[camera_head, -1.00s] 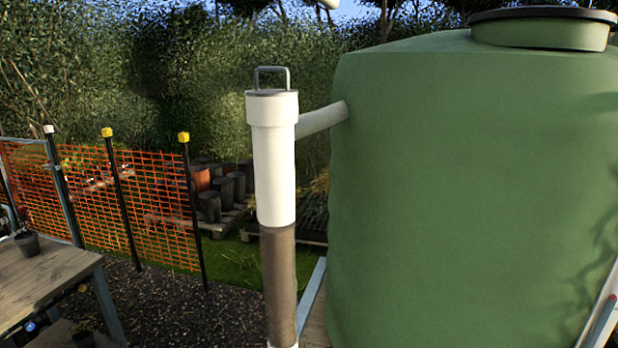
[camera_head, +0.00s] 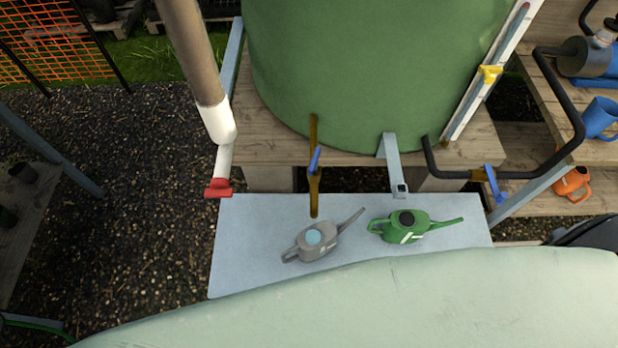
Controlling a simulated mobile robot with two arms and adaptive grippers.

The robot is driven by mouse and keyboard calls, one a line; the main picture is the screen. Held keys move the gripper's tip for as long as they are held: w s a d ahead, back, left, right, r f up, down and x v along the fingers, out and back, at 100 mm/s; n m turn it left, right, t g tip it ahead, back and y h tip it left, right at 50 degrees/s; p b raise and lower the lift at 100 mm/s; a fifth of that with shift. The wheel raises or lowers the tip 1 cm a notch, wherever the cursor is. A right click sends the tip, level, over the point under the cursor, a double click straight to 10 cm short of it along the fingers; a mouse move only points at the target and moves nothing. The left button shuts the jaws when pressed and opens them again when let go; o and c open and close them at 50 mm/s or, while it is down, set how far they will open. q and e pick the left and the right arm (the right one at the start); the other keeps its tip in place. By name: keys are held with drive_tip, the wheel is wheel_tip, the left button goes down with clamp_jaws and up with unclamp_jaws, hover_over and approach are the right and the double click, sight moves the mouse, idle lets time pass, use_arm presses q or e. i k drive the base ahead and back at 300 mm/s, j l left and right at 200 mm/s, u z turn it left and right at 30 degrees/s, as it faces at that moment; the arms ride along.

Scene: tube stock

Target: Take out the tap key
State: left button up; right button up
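I cannot make out a tap key for certain in the head view. A brown upright tube (camera_head: 188,50) at the upper left runs down into a white elbow (camera_head: 217,120) with a red fitting (camera_head: 217,188) at its lower end. The tube's top is out of the picture now. A brass tap (camera_head: 314,185) with a blue lever stands in front of the green tank (camera_head: 370,70). A second blue lever (camera_head: 494,183) sits on the black pipe at the right. Neither of my grippers is in view.
A grey watering can (camera_head: 316,240) and a green watering can (camera_head: 410,226) stand on a pale slab (camera_head: 245,265) below the tank. Dark gravel (camera_head: 140,230) lies clear at the left.

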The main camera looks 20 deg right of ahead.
sight(313, 168)
drive_tip(key=k+j, duration=0.2)
drive_tip(key=k, duration=0.25)
drive_tip(key=k+j, duration=0.2)
drive_tip(key=k, duration=0.2)
drive_tip(key=k+j, duration=0.2)
drive_tip(key=k, duration=0.25)
drive_tip(key=k+j, duration=0.2)
drive_tip(key=k, duration=0.2)
